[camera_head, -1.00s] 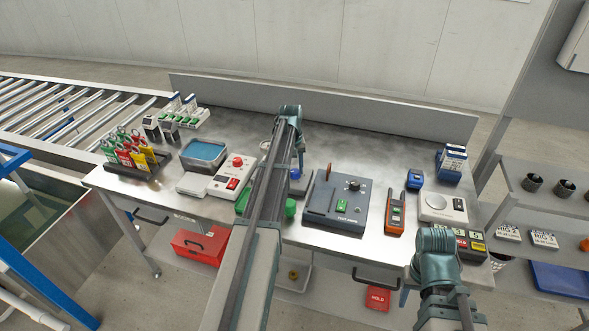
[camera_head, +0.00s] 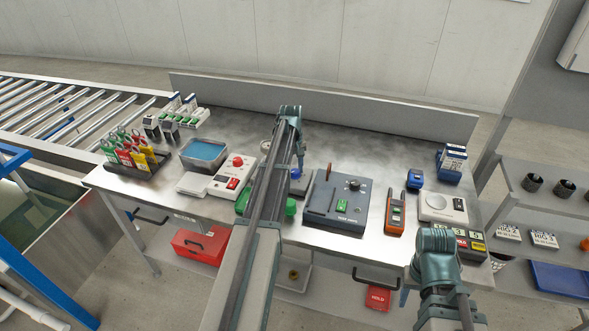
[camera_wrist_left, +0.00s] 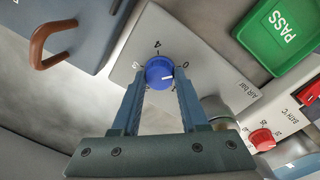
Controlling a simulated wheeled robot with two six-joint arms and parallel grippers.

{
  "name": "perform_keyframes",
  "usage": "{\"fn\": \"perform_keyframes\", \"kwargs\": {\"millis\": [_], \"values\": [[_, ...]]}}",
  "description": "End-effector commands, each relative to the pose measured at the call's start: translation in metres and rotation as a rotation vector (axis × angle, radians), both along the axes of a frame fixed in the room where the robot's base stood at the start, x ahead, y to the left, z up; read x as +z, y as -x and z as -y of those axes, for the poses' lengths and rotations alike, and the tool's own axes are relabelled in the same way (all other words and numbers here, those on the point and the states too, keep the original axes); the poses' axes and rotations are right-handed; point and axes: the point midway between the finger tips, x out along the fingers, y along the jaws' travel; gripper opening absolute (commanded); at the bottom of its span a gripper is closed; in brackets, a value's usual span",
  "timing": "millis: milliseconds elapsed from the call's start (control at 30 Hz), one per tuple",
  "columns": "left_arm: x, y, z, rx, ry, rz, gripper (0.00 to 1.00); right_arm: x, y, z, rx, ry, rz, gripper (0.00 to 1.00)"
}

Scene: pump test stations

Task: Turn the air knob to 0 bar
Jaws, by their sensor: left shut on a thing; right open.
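The air knob (camera_wrist_left: 159,72) is blue with a white pointer line, on a grey plate (camera_wrist_left: 208,80) lettered "AIR bar" in the left wrist view. The pointer aims right, close to the 0 mark and slightly below it. The marks 4 and 0 show; a mark beside the right finger is partly hidden. My left gripper (camera_wrist_left: 160,82) is shut on the knob, one finger on each side. In the head view my left gripper (camera_head: 300,164) reaches down there, and the arm hides much of the plate. My right gripper (camera_head: 440,287) is low at right, apart from the knob; its fingers are not clear.
A dark blue-grey test box (camera_head: 325,201) stands right of the left gripper. An orange handheld meter (camera_head: 395,213) lies further right.

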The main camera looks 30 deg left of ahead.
Motion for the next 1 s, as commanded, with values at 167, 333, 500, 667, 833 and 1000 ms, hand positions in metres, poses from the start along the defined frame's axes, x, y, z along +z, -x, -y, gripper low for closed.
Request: {"fn": "perform_keyframes", "kwargs": {"millis": [167,333,500,667,833,1000], "values": [[0.0,0.0,0.0,0.001,0.001,0.001,0.63,0.0,0.0,0.0,0.0,0.0,0.0,0.5],[0.0,0.0,0.0,0.001,0.001,0.001,0.73,0.0,0.0,0.0,0.0,0.0,0.0,0.5],[0.0,0.0,0.0,0.0,0.001,0.001,0.73,0.0,0.0,0.0,0.0,0.0,0.0,0.5],[0.004,0.0,0.0,0.0,0.0,0.0,0.73,0.004,0.0,0.0,0.0,0.0,0.0,0.5],[0.017,0.001,0.0,0.0,0.0,0.0,0.73,0.017,0.0,0.0,0.0,0.0,0.0,0.5],[0.039,0.001,-0.001,0.0,0.0,0.0,0.73,0.039,0.0,0.0,0.0,0.0,0.0,0.5]]}}
